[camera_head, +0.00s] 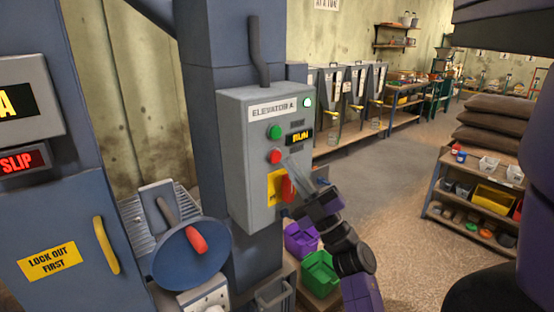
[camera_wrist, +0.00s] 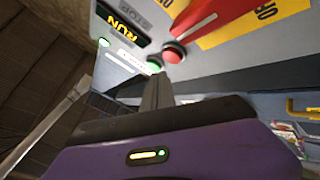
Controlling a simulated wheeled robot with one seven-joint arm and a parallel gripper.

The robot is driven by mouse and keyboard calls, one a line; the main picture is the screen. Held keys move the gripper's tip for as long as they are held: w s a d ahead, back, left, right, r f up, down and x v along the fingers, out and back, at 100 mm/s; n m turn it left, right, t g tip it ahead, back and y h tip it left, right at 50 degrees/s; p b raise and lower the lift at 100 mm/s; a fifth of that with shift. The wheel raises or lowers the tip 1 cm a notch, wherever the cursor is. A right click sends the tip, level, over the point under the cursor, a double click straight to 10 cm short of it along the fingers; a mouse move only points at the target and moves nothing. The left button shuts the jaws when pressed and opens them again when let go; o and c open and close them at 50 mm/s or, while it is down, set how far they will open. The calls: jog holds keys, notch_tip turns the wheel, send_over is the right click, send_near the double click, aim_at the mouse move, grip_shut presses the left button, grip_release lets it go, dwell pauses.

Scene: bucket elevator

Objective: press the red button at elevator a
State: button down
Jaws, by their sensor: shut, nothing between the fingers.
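The grey control box labelled "ELEVATOR A" (camera_head: 240,170) is mounted on a blue-grey column in the head view. Its red button (camera_head: 275,156) sits below the green button (camera_head: 274,132). The wrist view also shows the red button (camera_wrist: 174,53) and the green button (camera_wrist: 154,66). My gripper (camera_head: 290,160) is shut and empty, its fingertips close to the red button, at its right in the head view. Whether they touch the button I cannot tell. The display (camera_head: 300,137) reads "RUN" and a green lamp (camera_head: 307,102) is lit.
A red switch handle (camera_head: 287,188) on a yellow plate sits just below the red button, close to my gripper. Purple (camera_head: 301,240) and green (camera_head: 320,271) bins stand below the box. A blue wheel with a red handle (camera_head: 196,241) is at the left. Open floor lies to the right.

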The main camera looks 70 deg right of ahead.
jog(key=shift+w+d, duration=0.25)
jog(key=shift+w, duration=0.2)
dwell(1.8)
jog(key=shift+w+d, duration=0.2)
jog(key=shift+w, duration=0.15)
jog(key=shift+w+d, duration=0.25)
jog(key=shift+w, duration=0.15)
dwell(0.8)
dwell(0.4)
jog(key=shift+s+a, duration=0.5)
jog(key=shift+s, duration=0.25)
jog(key=s+a, duration=0.1)
jog(key=s, duration=0.2)
jog(key=s+a+p, duration=0.1)
jog(key=shift+s+a, duration=0.15)
jog(key=shift+a, duration=0.15)
